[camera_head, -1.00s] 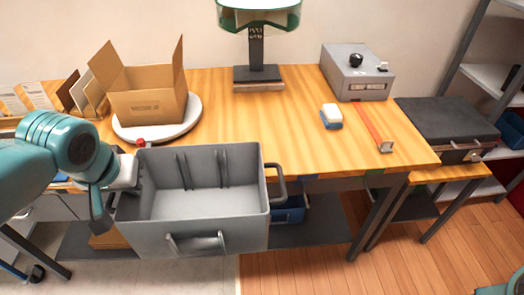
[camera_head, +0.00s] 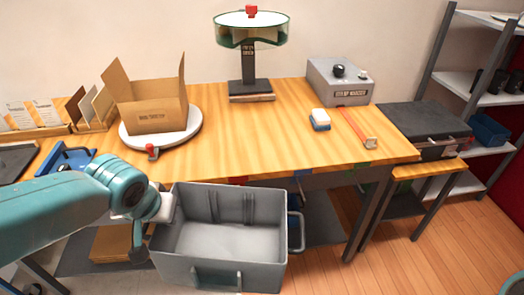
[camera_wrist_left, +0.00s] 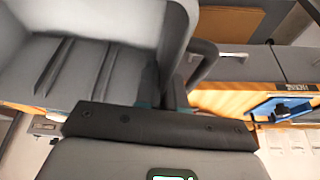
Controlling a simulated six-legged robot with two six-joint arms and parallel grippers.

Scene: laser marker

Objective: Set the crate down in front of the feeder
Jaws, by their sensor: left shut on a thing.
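The grey open crate (camera_head: 222,272) hangs in front of the table's front edge, upright and empty as far as I see. My left gripper (camera_head: 146,222) is shut on the crate's left side handle. The left wrist view shows the crate's wall and inside ribs (camera_wrist_left: 65,65) and its handle (camera_wrist_left: 203,66) close to the dark jaw (camera_wrist_left: 160,128). The far handle (camera_head: 296,232) is free. A round green-sided drum (camera_head: 251,32) with a red knob stands on a post at the table's back; I cannot tell whether it is the feeder. My right gripper is not in view.
The wooden table (camera_head: 260,140) has clear room in its middle. A cardboard box (camera_head: 150,113) sits on a white turntable (camera_head: 190,132) at left. A grey control box (camera_head: 340,85), a blue-and-white block (camera_head: 320,119) and a red bar (camera_head: 357,128) lie at right.

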